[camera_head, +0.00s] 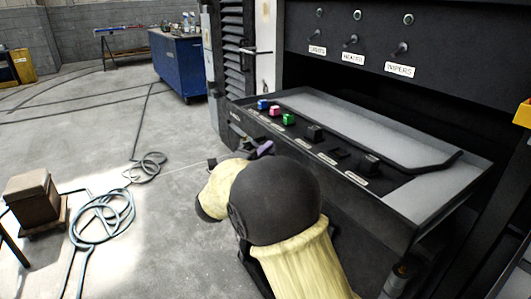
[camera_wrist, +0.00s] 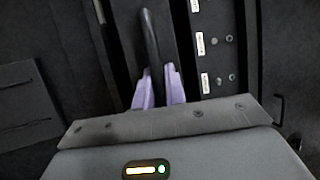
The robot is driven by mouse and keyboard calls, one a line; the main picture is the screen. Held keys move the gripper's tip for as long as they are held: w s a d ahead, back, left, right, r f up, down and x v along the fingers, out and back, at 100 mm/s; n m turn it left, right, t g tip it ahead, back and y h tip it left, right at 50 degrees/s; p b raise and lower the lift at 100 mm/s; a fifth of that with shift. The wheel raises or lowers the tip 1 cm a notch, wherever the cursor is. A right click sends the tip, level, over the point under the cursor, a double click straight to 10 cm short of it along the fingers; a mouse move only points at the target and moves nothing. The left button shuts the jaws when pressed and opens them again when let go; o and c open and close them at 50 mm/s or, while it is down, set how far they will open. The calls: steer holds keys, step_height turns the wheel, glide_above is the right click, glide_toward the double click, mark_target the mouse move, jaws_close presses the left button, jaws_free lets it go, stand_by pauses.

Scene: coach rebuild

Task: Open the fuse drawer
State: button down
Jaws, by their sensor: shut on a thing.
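My gripper (camera_head: 258,148) shows in the head view as purple fingers at the left front edge of the black console (camera_head: 340,205), partly hidden by my arm. In the wrist view, its purple fingers (camera_wrist: 160,88) are shut on a dark bar-like handle (camera_wrist: 149,38), one finger on each side. The handle stands on a dark panel. The fuse drawer's outline and label cannot be made out, and I cannot tell how far it is out. My arm covers part of the console front.
The console top carries a blue block (camera_head: 262,104), a pink block (camera_head: 275,111), a green block (camera_head: 288,119) and black switches. A panel with labelled levers (camera_head: 350,42) stands above. Cables (camera_head: 103,214) and a brown box (camera_head: 34,197) lie left. Floor between is open.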

steer(key=c, duration=1.5)
jaws_free()
steer(key=shift+o, duration=0.2)
steer(key=shift+a, duration=0.1)
steer(key=p+v, duration=0.1)
steer(key=v, duration=1.6)
steer(key=shift+s+p, duration=0.15)
steer(key=shift+p, duration=0.15)
steer(key=shift+s+f, duration=0.1)
steer(key=shift+s, duration=0.05)
